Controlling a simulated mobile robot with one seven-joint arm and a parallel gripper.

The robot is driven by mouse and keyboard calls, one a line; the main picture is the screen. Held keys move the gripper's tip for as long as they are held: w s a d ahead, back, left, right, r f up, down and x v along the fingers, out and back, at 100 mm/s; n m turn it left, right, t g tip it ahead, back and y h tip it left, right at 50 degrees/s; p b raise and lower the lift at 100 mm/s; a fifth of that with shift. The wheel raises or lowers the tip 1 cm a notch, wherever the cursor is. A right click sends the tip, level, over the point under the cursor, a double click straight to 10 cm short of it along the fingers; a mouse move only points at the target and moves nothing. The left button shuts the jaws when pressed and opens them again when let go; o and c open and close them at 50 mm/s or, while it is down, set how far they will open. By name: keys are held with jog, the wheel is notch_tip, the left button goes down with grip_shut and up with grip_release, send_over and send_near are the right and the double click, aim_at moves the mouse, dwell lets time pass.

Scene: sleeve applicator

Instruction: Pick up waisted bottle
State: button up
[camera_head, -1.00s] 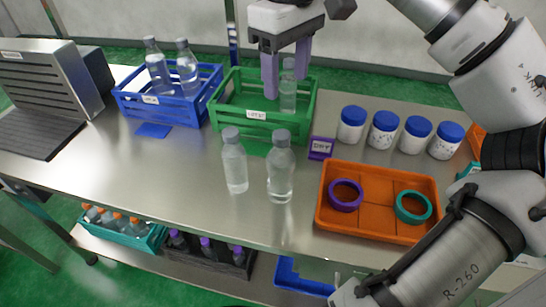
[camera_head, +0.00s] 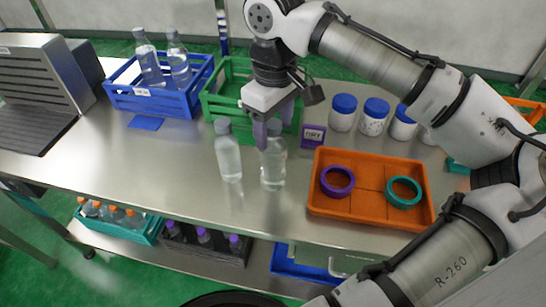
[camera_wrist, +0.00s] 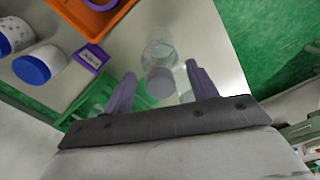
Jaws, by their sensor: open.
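Two clear bottles with grey caps stand upright on the steel bench, the left bottle (camera_head: 229,158) and the right bottle (camera_head: 273,170). I cannot tell surely which is the waisted bottle. My gripper (camera_head: 275,132) is open, pointing down at the right bottle, and hides its cap and upper part in the head view. In the wrist view, a bottle's grey cap (camera_wrist: 160,83) lies between the two purple fingers of my gripper (camera_wrist: 160,72). Another bottle (camera_wrist: 183,84) shows partly behind the right finger.
The green crate (camera_head: 212,109) stands behind the bottles. A blue crate (camera_head: 150,104) with two bottles is to its left. An orange tray (camera_head: 370,213) with purple and teal rings lies right. A purple sign (camera_head: 313,136) and several blue-lidded jars (camera_head: 343,113) stand behind it.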

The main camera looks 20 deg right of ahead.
jog(key=shift+f, duration=0.2)
grip_shut()
dwell(0.3)
jog(key=shift+r, duration=0.15)
